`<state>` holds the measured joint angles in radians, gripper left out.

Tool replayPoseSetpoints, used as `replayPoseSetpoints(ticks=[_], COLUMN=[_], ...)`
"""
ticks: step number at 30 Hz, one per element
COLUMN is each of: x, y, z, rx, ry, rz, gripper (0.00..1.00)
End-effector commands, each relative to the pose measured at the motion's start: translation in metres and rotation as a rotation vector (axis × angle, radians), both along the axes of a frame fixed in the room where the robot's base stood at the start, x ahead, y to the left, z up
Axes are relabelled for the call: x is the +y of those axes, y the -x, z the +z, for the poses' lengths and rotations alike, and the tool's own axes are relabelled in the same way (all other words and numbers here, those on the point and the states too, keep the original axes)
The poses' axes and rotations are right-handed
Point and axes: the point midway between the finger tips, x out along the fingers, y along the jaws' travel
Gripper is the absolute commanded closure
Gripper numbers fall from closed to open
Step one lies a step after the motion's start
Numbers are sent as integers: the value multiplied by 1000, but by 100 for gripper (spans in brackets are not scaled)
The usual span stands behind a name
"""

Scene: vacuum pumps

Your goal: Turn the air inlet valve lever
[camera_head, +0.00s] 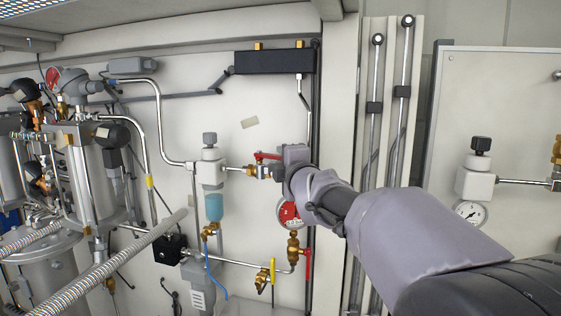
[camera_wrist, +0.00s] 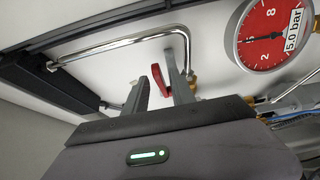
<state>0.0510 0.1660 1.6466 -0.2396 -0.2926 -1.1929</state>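A red valve lever (camera_head: 267,156) sits on a brass valve (camera_head: 262,171) in the horizontal pipe on the back panel. My gripper (camera_head: 279,164) is right at this valve, coming from the right and covering part of it. In the wrist view the red lever (camera_wrist: 159,80) shows between the two grey fingers of my gripper (camera_wrist: 158,70). The fingers are apart, with the lever close to the right finger; I cannot tell whether they touch. The lever's far part and much of the valve are hidden behind the right finger. No label names this valve.
A red pressure gauge (camera_head: 289,213) hangs just below my gripper; it shows large in the wrist view (camera_wrist: 268,36). Lower down are another red lever (camera_head: 308,262) and a yellow lever (camera_head: 272,270). A regulator with a blue bowl (camera_head: 214,206) stands left. Bent pipes run nearby.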

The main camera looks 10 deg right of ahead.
Motion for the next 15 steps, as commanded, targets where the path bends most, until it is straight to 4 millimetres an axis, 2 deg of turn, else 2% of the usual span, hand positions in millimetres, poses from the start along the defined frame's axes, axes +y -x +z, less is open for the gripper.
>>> replayPoseSetpoints(ticks=[9,11,15], x=[-1,-1,-2], y=[5,13,48], z=[0,0,0], rx=[0,-2,-4], ry=[0,1,1], rz=[-1,-1,-2], gripper=[69,69,69])
